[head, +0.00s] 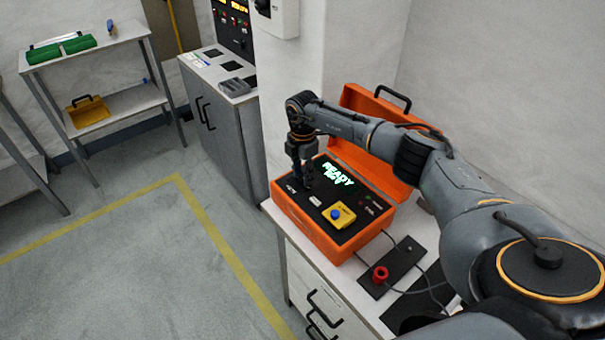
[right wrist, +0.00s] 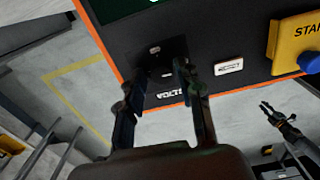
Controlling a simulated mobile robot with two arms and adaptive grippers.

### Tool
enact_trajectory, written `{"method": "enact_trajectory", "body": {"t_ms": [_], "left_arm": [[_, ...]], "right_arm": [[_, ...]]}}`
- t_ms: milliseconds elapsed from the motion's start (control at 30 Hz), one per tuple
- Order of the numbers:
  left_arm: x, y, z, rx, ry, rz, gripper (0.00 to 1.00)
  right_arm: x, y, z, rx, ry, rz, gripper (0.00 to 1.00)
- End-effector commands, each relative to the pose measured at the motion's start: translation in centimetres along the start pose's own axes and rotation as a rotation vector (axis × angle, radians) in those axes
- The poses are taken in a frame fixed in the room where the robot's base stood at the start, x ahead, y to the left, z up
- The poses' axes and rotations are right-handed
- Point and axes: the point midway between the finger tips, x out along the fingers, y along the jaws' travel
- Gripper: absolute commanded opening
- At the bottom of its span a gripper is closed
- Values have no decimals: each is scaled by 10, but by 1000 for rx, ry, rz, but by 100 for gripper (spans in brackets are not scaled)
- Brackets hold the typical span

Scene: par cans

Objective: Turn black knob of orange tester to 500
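The orange tester (head: 318,236) stands on a white-topped cabinet with its lid raised. Its black panel bears a lit display (head: 338,175) reading "READY" on its upper line and a yellow block with a blue button (head: 336,214). My right gripper (head: 304,184) points down over the panel's left part. In the right wrist view its fingers (right wrist: 158,80) are apart, around a dark area above the "VOLTS" label (right wrist: 170,93). The black knob is hard to make out against the black panel there; contact is unclear. My left gripper (right wrist: 277,115) shows small, low and apparently open.
A black plate with a red plug-like part (head: 380,274) lies in front of the tester, with cables. The raised lid (head: 375,104) stands behind. A grey cabinet (head: 222,120) and a shelf table (head: 110,45) with green and yellow cases are at left. The floor between is clear.

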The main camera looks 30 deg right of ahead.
Motion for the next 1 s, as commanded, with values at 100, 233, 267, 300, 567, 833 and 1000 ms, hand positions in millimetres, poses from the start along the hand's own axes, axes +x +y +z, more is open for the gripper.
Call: {"method": "enact_trajectory", "body": {"t_ms": [100, 233, 267, 300, 567, 833, 1000], "left_arm": [[0, 0, 0, 0, 0, 0, 21], [0, 0, 0, 0, 0, 0, 21], [0, -1, 0, 0, 0, -1, 21], [0, -2, 1, 0, -1, -2, 21], [0, -1, 1, 0, -1, -1, 21], [0, 0, 0, 0, 0, 0, 21], [0, 0, 0, 0, 0, 0, 21]], "right_arm": [[1, -1, 0, -1, 0, -2, 49], [1, -1, -1, -2, 1, -4, 49], [1, -1, -1, -2, 1, -4, 49], [1, -1, -1, -2, 1, -4, 49], [-29, 0, 0, -2, 0, 0, 49], [-86, 0, 0, -1, 1, 0, 49], [-110, 0, 0, -2, 1, 0, 49]]}}
